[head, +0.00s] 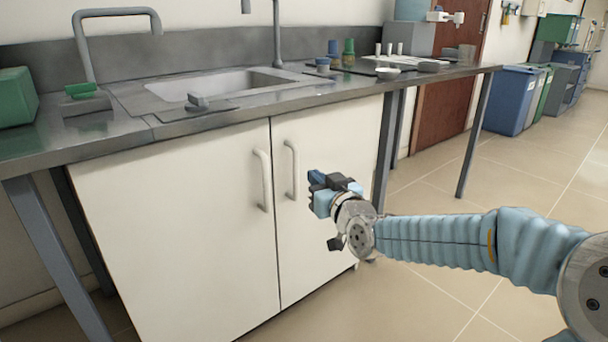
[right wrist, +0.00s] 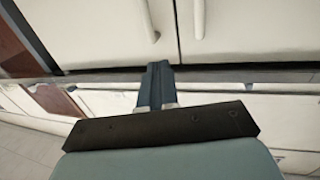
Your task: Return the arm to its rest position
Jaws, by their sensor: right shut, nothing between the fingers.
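My right arm comes in from the right in the head view, in a light blue sleeve. Its gripper (head: 317,181) is in front of the white cabinet doors (head: 190,200), close to the right door's handle (head: 290,170) in the picture. The gap between gripper and door cannot be judged. In the right wrist view the two fingers (right wrist: 156,82) are together, with nothing between them. Cabinet doors and a handle show beyond them there. My left gripper is in neither view.
A steel counter (head: 95,137) with a sink (head: 215,85) runs above the cabinet. A green box (head: 15,97) stands at its left end, and bottles (head: 348,52) stand towards the right. Table legs (head: 473,140) rise at the right. Blue bins (head: 512,98) stand beyond, and the tiled floor between is clear.

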